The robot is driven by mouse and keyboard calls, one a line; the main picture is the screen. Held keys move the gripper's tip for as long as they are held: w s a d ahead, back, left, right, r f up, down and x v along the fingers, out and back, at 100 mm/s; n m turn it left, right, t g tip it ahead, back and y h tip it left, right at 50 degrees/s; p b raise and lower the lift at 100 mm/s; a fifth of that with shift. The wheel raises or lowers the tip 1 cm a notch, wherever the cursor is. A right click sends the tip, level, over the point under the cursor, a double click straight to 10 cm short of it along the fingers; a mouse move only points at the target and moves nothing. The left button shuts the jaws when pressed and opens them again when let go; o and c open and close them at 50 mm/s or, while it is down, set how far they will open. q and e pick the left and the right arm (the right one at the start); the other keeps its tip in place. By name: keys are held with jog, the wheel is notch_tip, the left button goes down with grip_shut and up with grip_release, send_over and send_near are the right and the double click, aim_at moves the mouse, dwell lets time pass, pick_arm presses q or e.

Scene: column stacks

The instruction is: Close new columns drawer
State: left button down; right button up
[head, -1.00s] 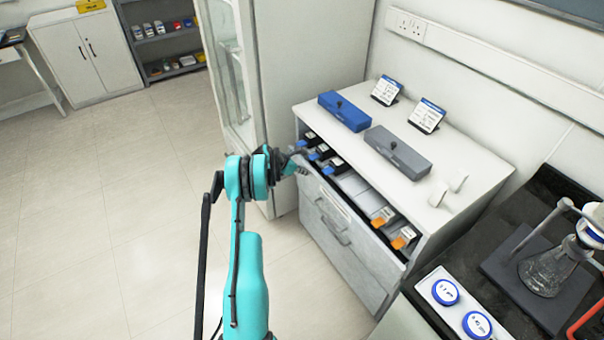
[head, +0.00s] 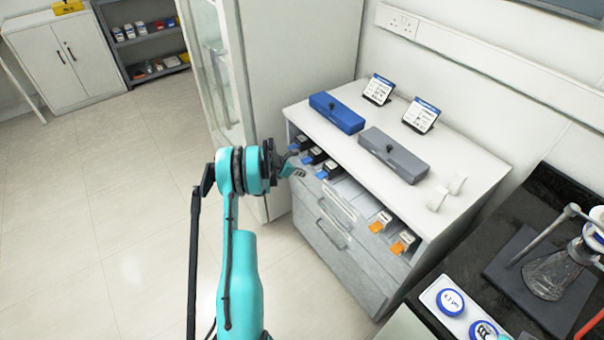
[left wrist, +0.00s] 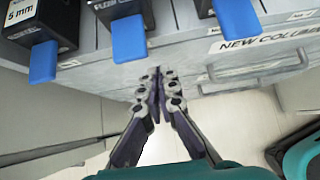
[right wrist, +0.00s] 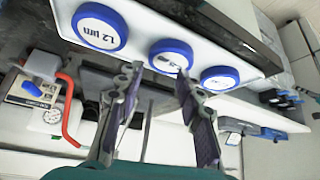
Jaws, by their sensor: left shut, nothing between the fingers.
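The new columns drawer (head: 368,240) is the drawer front below the row of boxes in the grey-white cabinet. It looks flush or almost flush with the cabinet face. Its label "NEW COLUMN…" (left wrist: 256,40) and a bar handle (left wrist: 258,69) show in the left wrist view. My left gripper (head: 297,165) is shut and empty at the drawer's left upper part. In the left wrist view its fingertips (left wrist: 156,76) point at the drawer front; I cannot tell if they touch. My right gripper (right wrist: 158,75) is open and empty, seen only in the right wrist view.
Boxes with blue tabs (head: 322,172) and orange tabs (head: 377,227) stand above the drawer front. Blue (head: 337,112) and grey (head: 394,155) cases lie on the cabinet top. Blue-rimmed discs (right wrist: 100,27) and a flask (head: 548,276) are at right. The left floor is clear.

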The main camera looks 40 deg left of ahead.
pick_arm(q)
jog(key=v, duration=1.1)
jog(key=shift+s+r, duration=0.25)
jog(key=shift+d, duration=0.1)
